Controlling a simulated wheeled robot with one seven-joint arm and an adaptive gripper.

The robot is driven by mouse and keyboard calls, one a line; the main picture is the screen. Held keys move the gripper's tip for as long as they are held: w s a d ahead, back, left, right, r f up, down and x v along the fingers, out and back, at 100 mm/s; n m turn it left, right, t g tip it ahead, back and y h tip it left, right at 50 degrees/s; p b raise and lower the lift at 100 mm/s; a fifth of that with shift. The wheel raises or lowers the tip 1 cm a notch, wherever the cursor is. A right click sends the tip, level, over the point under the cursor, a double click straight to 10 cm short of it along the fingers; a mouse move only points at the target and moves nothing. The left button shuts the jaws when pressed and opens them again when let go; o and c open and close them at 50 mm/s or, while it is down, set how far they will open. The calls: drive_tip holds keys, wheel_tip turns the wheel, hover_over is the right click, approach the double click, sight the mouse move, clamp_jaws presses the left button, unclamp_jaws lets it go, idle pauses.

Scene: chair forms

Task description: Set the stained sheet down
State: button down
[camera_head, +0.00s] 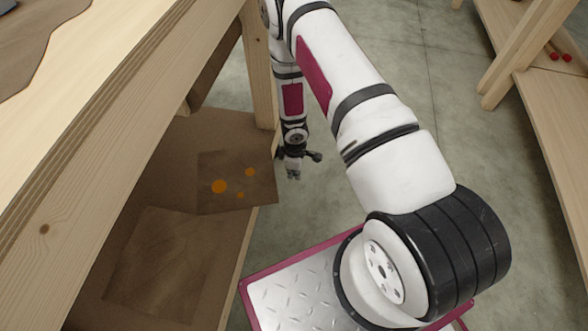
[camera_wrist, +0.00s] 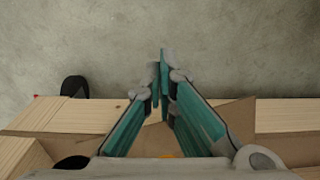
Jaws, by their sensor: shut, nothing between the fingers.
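The stained sheet (camera_head: 228,203) is a flat brown piece with orange spots. It lies on the lower shelf of the wooden bench at left, and its right end sticks out past the shelf's front edge. In the wrist view the sheet (camera_wrist: 238,118) crosses the pale shelf edge, with a bit of orange low between the fingers. My gripper (camera_head: 293,174) is just right of the sheet, over the floor side, apart from it as far as I can see. In the wrist view my gripper (camera_wrist: 161,55) has its teal fingers together with nothing between them.
The lower shelf (camera_head: 125,200) also bears another flat brown sheet (camera_head: 165,265) nearer to me. The bench top (camera_head: 120,75) overhangs the shelf, and a bench leg (camera_head: 259,65) stands close to my gripper. A second wooden bench (camera_head: 555,110) with red items is at right. Concrete floor between is clear.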

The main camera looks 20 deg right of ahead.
sight(273, 173)
drive_tip(key=shift+w+a+f, duration=0.3)
drive_tip(key=shift+w+a, duration=0.3)
drive_tip(key=shift+a, duration=0.25)
drive_tip(key=shift+w+a+f, duration=0.3)
drive_tip(key=shift+w+a, duration=0.3)
drive_tip(key=shift+a, duration=0.2)
drive_tip(key=shift+w+a+p, duration=0.2)
drive_tip(key=shift+w+a, duration=0.35)
drive_tip(key=shift+a, duration=0.2)
drive_tip(key=shift+w+a+p, duration=0.2)
drive_tip(key=shift+w+a, duration=0.35)
drive_tip(key=shift+a, duration=0.2)
